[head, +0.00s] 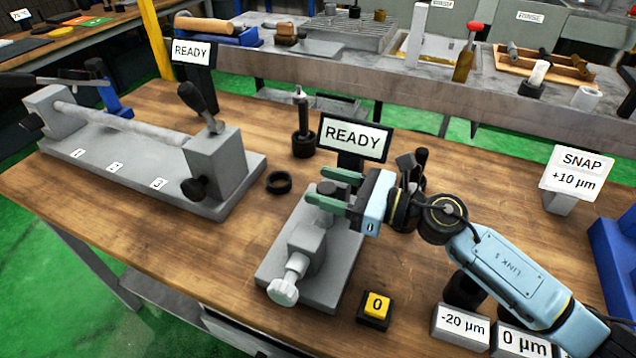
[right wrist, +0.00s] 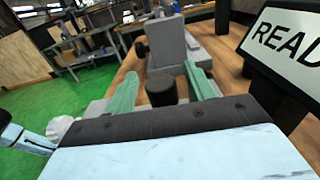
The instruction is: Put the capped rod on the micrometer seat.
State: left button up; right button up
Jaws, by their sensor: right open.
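The grey micrometer stand (head: 329,283), with a pale round knob at its front, sits on the wooden bench at the middle. A short dark upright cylinder (head: 327,188) is at its rear; it also shows in the right wrist view (right wrist: 160,91). It looks like the cap of the capped rod, but what is below it is mostly hidden. My right gripper (head: 332,190) is open, with one green finger on each side of this cylinder and a gap showing on both sides in the right wrist view.
A READY sign (head: 353,138) stands close behind my right gripper. A black ring (head: 278,182) and a dark post with a silver top (head: 303,130) are behind the stand. A long fixture holding a pale rod (head: 120,122) fills the left. A yellow button (head: 376,304) is in front.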

jog(key=v, duration=0.4)
jog(key=shift+s+d+f, duration=0.1)
jog(key=shift+d, duration=0.1)
pick_arm(q)
jog(key=w+b, duration=0.1)
jog(key=w, duration=0.2)
jog(key=shift+w+f, duration=0.1)
pick_arm(e)
jog(key=v, duration=0.5)
jog(key=shift+s+d, duration=0.1)
jog(key=shift+d, duration=0.15)
dwell(1.2)
